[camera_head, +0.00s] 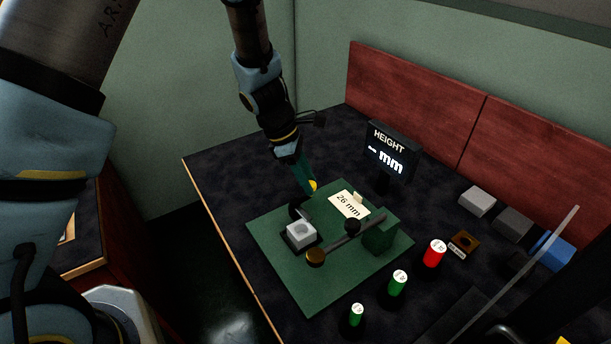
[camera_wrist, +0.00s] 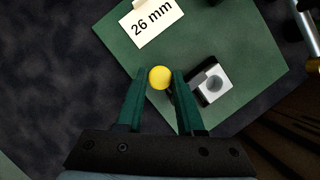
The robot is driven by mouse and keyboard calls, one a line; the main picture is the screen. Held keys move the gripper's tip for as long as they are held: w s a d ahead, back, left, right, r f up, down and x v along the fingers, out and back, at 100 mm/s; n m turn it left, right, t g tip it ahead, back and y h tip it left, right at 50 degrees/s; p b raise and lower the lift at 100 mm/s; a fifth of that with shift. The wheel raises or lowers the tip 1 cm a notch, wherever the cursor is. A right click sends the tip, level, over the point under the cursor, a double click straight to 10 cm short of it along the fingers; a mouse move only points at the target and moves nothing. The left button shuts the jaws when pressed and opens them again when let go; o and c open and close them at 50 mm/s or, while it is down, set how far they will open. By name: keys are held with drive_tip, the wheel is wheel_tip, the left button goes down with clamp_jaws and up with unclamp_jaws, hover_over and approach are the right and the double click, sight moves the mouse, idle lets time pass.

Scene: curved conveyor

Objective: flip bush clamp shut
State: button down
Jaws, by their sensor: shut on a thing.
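My gripper (camera_head: 306,180) reaches down over the back left of the green plate (camera_head: 280,268). In the wrist view its green fingers (camera_wrist: 160,80) are shut on a round yellow knob (camera_wrist: 160,77), which also shows at the fingertips in the head view (camera_head: 313,186). A black clamp part (camera_head: 298,207) stands just behind a light grey block (camera_head: 301,232) in a dark holder. The block, with a round feature on top, also shows right of the fingers in the wrist view (camera_wrist: 214,84). The link between knob and clamp is mostly hidden.
A "26 mm" card (camera_head: 349,204) lies on the plate. A bar with a brass-coloured end (camera_head: 316,257) runs to a green block (camera_head: 381,237). A height display (camera_head: 390,153) stands behind. Green and red cylinders (camera_head: 434,253) and several blocks (camera_head: 477,201) are at the right.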

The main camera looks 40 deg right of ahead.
drive_tip(key=shift+s+m, duration=0.15)
drive_tip(key=shift+m, duration=0.15)
drive_tip(key=c, duration=0.5)
unclamp_jaws()
drive_tip(key=shift+c, duration=0.2)
drive_tip(key=b+v, duration=0.1)
drive_tip(key=v, duration=0.9)
drive_tip(key=shift+r, duration=0.4)
